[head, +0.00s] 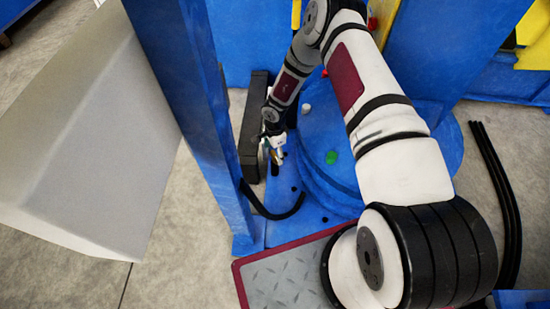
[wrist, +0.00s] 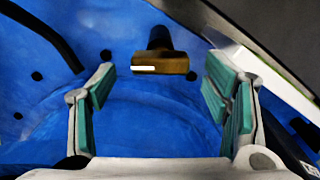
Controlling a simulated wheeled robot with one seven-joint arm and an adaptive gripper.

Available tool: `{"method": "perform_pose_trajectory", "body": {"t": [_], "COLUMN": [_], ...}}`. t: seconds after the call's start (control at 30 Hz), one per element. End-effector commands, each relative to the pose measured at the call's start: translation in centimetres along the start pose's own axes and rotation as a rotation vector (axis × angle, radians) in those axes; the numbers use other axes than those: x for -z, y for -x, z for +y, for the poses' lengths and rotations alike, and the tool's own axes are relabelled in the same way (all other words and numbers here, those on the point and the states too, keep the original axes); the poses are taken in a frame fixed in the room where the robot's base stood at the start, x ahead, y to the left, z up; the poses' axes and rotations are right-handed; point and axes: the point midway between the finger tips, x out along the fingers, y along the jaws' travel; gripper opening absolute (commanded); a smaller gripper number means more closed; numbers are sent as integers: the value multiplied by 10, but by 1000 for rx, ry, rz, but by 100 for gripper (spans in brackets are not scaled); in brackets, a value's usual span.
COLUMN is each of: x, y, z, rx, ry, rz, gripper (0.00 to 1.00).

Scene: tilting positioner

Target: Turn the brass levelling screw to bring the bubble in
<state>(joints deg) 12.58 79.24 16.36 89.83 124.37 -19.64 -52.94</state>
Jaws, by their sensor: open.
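The brass levelling screw (wrist: 165,63) shows in the wrist view as a brown-gold block-shaped head with a white mark on its face and a black stem behind it. My gripper (wrist: 160,100) is open, with its green-padded fingers apart on the left and right. The screw head lies beyond the fingertips, roughly between their lines, with nothing held. In the head view my gripper (head: 277,153) is low beside the blue positioner, and the screw is hard to make out there. A small green round spot (head: 331,157) lies on the blue surface; I cannot tell a bubble in it.
The blue positioner base (head: 315,215) has small dark holes. A blue post (head: 185,90) and a large grey-white block (head: 90,130) stand to the left. A black bar (head: 250,125) is behind my gripper. A red-edged tread plate (head: 285,275) lies in front. Black cables (head: 495,190) lie right.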

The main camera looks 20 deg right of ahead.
Motion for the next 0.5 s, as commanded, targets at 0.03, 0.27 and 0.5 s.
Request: {"method": "perform_pose_trajectory", "body": {"t": [0.03,0.27,0.5], "x": [-1,0,0], "y": [-9,-21,-21], "z": [0,0,0], "rx": [0,1,1], "ry": [0,1,0], "rz": [-1,0,-1], "gripper": [70,70,70]}}
